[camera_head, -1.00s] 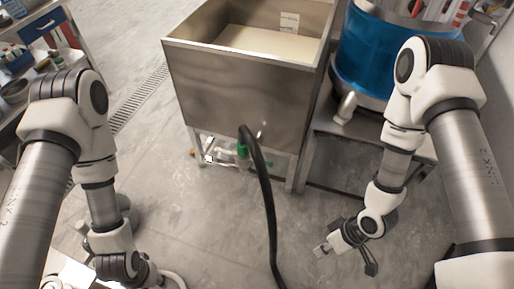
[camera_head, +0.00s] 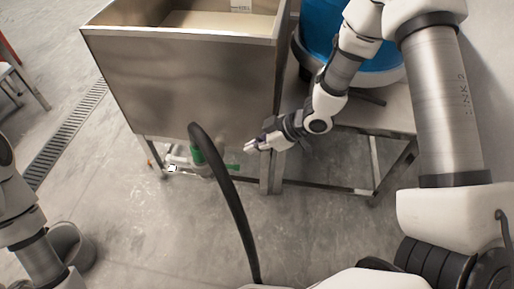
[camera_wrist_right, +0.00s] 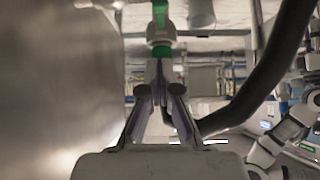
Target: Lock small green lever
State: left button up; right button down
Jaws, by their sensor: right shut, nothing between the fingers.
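A small green lever (camera_head: 233,167) shows at the right end of the pale pipework under the steel tank. A larger green part (camera_head: 196,156) sits beside the black hose on the same pipework. My right gripper (camera_head: 249,145) is shut and empty, just above and to the right of the small lever. In the right wrist view, my fingertips (camera_wrist_right: 158,66) meet just below a green piece (camera_wrist_right: 161,51) on a pale fitting, and whether they touch it cannot be told. Another green piece (camera_wrist_right: 160,14) shows beyond it. My left arm is at the lower left, its gripper out of view.
The steel tank (camera_head: 180,85) stands above the pipework, its wall close on the left in the wrist view. The black hose (camera_head: 229,195) curves down in front; it passes right of my gripper in the wrist view. A metal stand (camera_head: 340,165) is at right. Floor in front is mostly open.

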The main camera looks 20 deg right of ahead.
jog(key=b, duration=0.1)
send_over(239, 167)
notch_tip(239, 167, down, 4)
jog(key=f, duration=0.1)
jog(key=shift+s+d+f+b, duration=0.1)
jog(key=shift+f+b, duration=0.15)
jog(key=shift+f, duration=0.3)
jog(key=shift+s+d+f+b, duration=0.1)
jog(key=shift+f+b, duration=0.15)
jog(key=shift+f, duration=0.25)
jog(key=shift+w+f, duration=0.1)
jog(key=shift+f, duration=0.35)
jog(key=shift+f, duration=0.15)
jog(key=f+y+b, duration=0.1)
jog(key=t+b, duration=0.1)
jog(key=shift+s+d+f+y+b, duration=0.2)
jog(key=shift+d+f+y+b, duration=0.1)
jog(key=shift+f+y, duration=0.1)
jog(key=w+a+f+t+y+b, duration=0.2)
jog(key=a+f+t+y+b, duration=0.1)
jog(key=f+b, duration=0.5)
jog(key=shift+f+t+y+b, duration=0.25)
jog(key=shift+t+y+b, duration=0.25)
jog(key=shift+y+b, duration=0.75)
jog(key=shift+a, duration=0.15)
